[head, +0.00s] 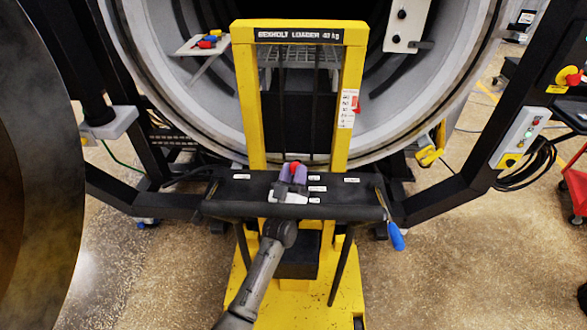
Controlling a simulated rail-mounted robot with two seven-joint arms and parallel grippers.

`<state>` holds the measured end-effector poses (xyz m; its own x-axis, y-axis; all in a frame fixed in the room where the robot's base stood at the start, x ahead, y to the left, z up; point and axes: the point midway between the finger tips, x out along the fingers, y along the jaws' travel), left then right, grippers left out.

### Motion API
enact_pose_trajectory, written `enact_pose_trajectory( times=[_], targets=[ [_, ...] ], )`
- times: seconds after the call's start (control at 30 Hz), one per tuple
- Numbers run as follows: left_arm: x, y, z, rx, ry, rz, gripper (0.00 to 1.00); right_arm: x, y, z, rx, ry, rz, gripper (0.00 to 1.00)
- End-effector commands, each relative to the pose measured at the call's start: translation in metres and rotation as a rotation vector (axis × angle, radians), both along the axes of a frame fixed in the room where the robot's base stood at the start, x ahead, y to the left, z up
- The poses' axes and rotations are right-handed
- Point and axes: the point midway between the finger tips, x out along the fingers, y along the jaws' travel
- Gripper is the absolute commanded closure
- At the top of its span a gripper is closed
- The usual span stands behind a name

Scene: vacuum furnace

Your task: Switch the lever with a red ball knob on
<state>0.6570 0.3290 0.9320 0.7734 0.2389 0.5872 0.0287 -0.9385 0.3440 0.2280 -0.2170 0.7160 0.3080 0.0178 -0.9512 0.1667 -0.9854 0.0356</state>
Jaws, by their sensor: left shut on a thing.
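The lever's red ball knob (295,166) shows at the top of the black crossbar panel of the yellow loader. My left gripper (292,174), with purple finger pads, is over the panel and shut on the red knob. Only a small part of the knob shows between the fingers. The lever's shaft is hidden by the gripper, so its exact position cannot be told. My left arm reaches up to it from the bottom of the picture. My right gripper is not in view.
The yellow loader mast (247,100) stands before the open round furnace chamber (205,115). White labels sit on the black panel (235,190). A blue-handled crank (396,237) hangs at its right end. A control box (519,138) is at right; a large dark door (35,180) fills the left.

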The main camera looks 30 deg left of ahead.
Motion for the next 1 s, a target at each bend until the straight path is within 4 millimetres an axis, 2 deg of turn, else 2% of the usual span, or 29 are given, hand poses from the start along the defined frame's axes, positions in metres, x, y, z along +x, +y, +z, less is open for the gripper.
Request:
enact_pose_trajectory(
  times=[0.03,0.27,0.3,0.4,0.73,0.87,1.0],
  targets=[
    [0.0,-0.001,-0.007,-0.003,0.015,-0.002,1.0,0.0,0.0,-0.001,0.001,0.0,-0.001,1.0],
    [0.0,-0.001,-0.008,-0.004,0.019,-0.003,1.0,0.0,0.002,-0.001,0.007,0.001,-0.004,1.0],
    [0.001,-0.001,-0.009,-0.004,0.019,-0.003,0.61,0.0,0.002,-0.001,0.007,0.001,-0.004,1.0],
    [0.0,-0.001,-0.008,-0.004,0.017,-0.002,0.52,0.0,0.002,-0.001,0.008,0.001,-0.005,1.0],
    [-0.004,-0.002,-0.008,-0.002,0.011,-0.002,0.52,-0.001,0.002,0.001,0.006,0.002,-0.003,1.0],
    [-0.018,-0.006,-0.017,-0.001,0.012,-0.001,0.52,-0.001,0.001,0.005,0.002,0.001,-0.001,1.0],
    [-0.039,-0.013,-0.033,-0.003,0.014,-0.002,0.52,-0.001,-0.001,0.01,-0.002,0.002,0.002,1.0]
  ],
)
